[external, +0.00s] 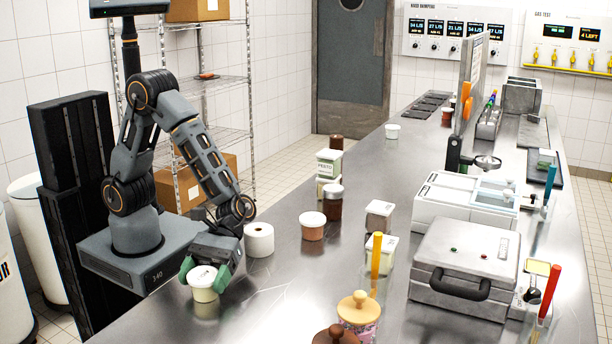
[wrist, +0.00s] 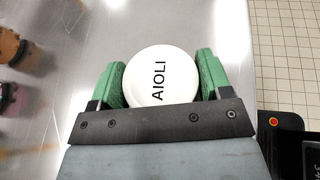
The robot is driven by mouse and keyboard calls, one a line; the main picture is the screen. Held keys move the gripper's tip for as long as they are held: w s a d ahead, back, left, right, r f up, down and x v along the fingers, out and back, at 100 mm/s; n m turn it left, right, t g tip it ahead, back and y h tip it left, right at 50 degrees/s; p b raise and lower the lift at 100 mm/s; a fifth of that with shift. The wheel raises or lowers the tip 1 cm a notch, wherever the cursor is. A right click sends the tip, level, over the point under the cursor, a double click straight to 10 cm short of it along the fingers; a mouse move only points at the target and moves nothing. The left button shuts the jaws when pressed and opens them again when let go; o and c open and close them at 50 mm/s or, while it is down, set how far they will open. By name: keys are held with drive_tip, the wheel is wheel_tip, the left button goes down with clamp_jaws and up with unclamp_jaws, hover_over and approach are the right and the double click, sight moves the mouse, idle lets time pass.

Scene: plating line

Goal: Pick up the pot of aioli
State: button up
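The pot of aioli (external: 203,285) is a small pale tub with a white lid, at the counter's near left edge in the external view. In the wrist view its round lid (wrist: 160,82), marked AIOLI, lies between the green fingers. My gripper (external: 204,276) points down around the pot. The pot is upright. I cannot tell whether its base touches the counter.
A white roll (external: 259,240) stands just behind my gripper. A brown-orange tub with a white lid (external: 312,228) and a dark-red jar (external: 332,203) stand further right. A jar with a wooden lid (external: 358,310) is at the front. The steel counter (external: 265,305) is clear between them.

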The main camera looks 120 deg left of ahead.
drive_tip(key=c, duration=0.4)
drive_tip(key=shift+c, duration=0.2)
